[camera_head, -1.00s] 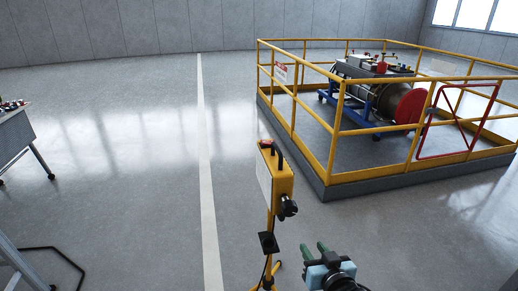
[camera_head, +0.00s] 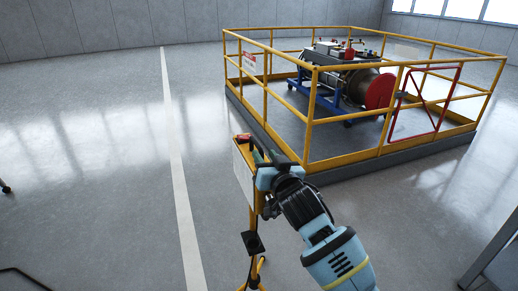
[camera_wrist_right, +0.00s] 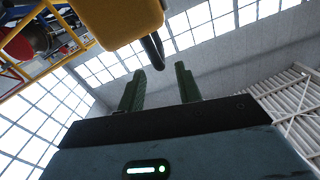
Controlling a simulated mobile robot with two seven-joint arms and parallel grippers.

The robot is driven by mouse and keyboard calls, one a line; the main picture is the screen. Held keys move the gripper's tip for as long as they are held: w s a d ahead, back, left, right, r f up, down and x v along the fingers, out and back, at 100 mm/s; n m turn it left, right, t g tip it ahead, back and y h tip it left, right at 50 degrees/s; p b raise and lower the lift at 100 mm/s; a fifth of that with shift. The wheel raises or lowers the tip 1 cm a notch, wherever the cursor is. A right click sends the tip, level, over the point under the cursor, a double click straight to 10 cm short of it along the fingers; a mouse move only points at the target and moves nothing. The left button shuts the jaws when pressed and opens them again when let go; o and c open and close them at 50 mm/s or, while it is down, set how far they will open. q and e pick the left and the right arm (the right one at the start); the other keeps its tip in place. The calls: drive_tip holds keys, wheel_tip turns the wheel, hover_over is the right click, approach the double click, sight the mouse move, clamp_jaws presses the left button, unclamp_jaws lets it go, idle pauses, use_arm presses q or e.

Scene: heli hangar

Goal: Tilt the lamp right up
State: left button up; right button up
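The lamp is a yellow box (camera_head: 258,198) with a pale front panel, on a yellow stand (camera_head: 253,272) in the middle of the head view. Its yellow body also fills the top of the right wrist view (camera_wrist_right: 122,18), with a black curved handle (camera_wrist_right: 153,52) beside it. My right gripper (camera_head: 260,156) is at the top of the lamp and partly covers it. In the wrist view its two green fingers (camera_wrist_right: 160,78) are apart, with the handle's end near the gap between them. I cannot tell whether they touch it. My left gripper is out of view.
A yellow-railed platform (camera_head: 311,118) with a red gate (camera_head: 391,120) and an engine on a blue frame stands behind and right of the lamp. Grey floor with a white line (camera_head: 178,165) is open to the left. A grey edge (camera_head: 492,255) shows at lower right.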

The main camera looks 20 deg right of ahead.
sight(262, 152)
drive_tip(key=shift+w+a, duration=0.15)
drive_tip(key=shift+w, duration=2.3)
clamp_jaws()
